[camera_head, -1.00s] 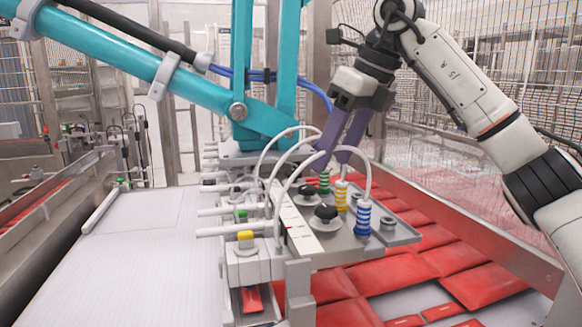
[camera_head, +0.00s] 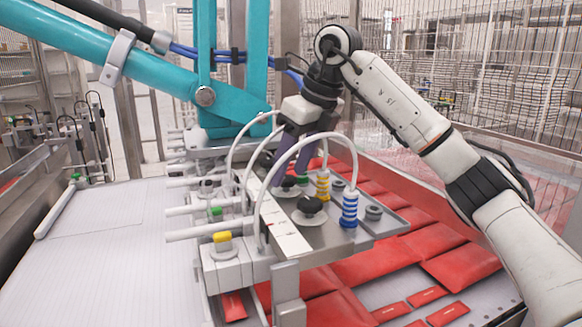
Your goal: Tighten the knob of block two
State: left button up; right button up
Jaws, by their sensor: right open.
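The vacuum picker head carries a plate (camera_head: 343,232) with two visible black round knobs: a near one (camera_head: 310,204) and a farther one (camera_head: 288,183). I see no label telling which belongs to block two. My right gripper (camera_head: 288,168) has purple fingers, points down and is open. Its fingers are close around or just above the farther knob, partly behind white hoses; contact cannot be told. The near knob is clear of the fingers. My left gripper is not in view.
White hoses (camera_head: 352,152) arch over the plate. Teal picker arms (camera_head: 150,70) rise behind. Red packets (camera_head: 345,275) lie below right; a white conveyor (camera_head: 110,250) runs at left.

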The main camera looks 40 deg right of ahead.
jog(key=shift+w+f, duration=0.1)
jog(key=shift+f, duration=0.15)
jog(key=c, duration=1.1)
jog(key=shift+o, duration=0.3)
